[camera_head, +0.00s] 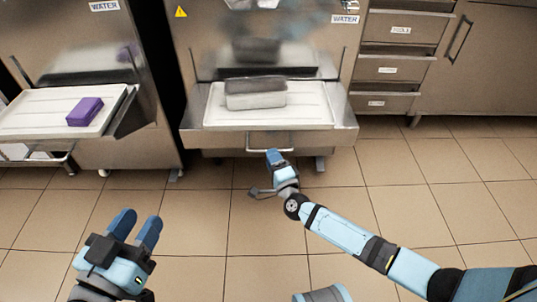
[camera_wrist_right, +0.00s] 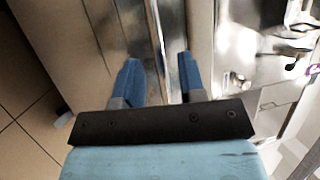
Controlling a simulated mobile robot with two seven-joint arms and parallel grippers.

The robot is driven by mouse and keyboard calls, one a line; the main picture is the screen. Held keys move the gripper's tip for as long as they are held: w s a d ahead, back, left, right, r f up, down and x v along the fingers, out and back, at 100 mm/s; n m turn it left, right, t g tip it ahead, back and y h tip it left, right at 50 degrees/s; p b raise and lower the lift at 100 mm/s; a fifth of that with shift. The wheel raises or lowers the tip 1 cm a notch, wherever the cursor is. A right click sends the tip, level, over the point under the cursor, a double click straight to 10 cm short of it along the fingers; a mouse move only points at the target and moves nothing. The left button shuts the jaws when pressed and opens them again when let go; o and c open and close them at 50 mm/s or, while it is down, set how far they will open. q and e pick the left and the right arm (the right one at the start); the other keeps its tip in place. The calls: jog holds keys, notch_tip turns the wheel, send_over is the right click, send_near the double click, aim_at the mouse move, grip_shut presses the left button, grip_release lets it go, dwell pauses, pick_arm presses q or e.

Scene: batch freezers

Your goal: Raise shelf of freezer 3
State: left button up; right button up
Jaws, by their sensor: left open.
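The middle freezer (camera_head: 195,50) has a metal shelf (camera_head: 345,125) low on its front, with a thin bar handle (camera_head: 250,150) under the front edge. No freezer number is readable, so I cannot tell which one is freezer 3. My right gripper (camera_head: 276,158) is at the handle, just below the shelf front. In the right wrist view, its two blue fingers (camera_wrist_right: 158,78) are apart, with a narrow metal strip (camera_wrist_right: 155,30) between them. I cannot tell whether they touch it. My left gripper (camera_head: 136,226) is open and empty over the floor at lower left, away from the freezers.
The left freezer has a similar shelf with a white tray (camera_head: 30,122) and a purple block (camera_head: 85,111). Drawers (camera_head: 395,67) stand at the right. The tiled floor (camera_head: 400,190) in front is clear.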

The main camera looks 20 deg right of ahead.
jog(key=x, duration=0.3)
jog(key=shift+b, duration=0.35)
pick_arm(q)
jog(key=shift+w+a+r+m, duration=0.2)
jog(key=shift+w+m, duration=0.1)
jog(key=shift+m, duration=0.1)
pick_arm(e)
jog(key=shift+w, duration=0.15)
